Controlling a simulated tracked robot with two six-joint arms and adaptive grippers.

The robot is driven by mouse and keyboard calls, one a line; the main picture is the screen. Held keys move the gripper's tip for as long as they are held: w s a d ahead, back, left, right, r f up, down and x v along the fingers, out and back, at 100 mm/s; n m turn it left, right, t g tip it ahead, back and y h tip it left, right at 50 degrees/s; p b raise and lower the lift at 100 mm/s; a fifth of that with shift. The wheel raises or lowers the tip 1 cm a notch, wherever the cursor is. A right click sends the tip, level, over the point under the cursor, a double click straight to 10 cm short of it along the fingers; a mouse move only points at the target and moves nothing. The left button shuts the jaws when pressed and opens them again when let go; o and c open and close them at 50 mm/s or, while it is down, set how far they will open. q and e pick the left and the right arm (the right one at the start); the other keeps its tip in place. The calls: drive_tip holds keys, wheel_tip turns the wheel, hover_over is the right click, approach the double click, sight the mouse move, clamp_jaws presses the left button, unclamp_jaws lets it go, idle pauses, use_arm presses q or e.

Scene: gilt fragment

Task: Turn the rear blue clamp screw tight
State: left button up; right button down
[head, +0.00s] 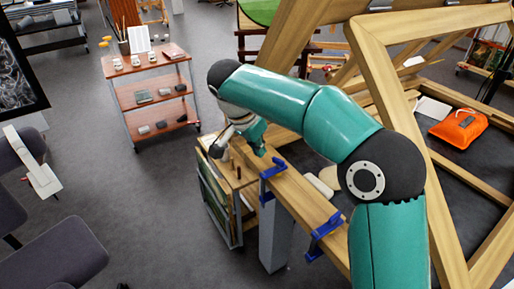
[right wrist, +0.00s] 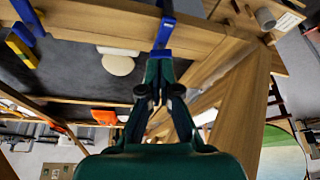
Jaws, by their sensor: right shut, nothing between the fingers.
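Two blue clamps sit on a long wooden beam (head: 298,200) in the head view. The rear clamp (head: 271,171) is at the beam's far end, and the front clamp (head: 324,235) is closer to me. My right gripper (head: 262,151) is just above and behind the rear clamp, with its fingers pointing down. In the right wrist view, my right gripper (right wrist: 160,66) is shut and empty, its fingertips right by the blue clamp (right wrist: 164,32). The fingers partly cover the clamp's end, so I cannot tell whether they touch its screw. My left gripper is out of view.
A wooden cart (head: 238,178) with small items stands beside the beam's far end. Large timber frames (head: 405,90) rise at the right, close to my right arm. An orange bag (head: 459,128) lies behind them. A shelf trolley (head: 150,92) stands farther back, with open floor around it.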

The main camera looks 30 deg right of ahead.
sight(278, 163)
drive_tip(key=x, duration=0.5)
drive_tip(key=a+x, duration=0.1)
drive_tip(key=x, duration=0.1)
drive_tip(key=shift+w+f, duration=0.3)
drive_tip(key=shift+f, duration=0.2)
drive_tip(key=d+p, duration=0.1)
drive_tip(key=w+d+f+p, duration=0.1)
drive_tip(key=d, duration=0.1)
drive_tip(key=shift+w, duration=0.2)
drive_tip(key=shift+w+d, duration=0.25)
drive_tip(key=shift+d, duration=0.25)
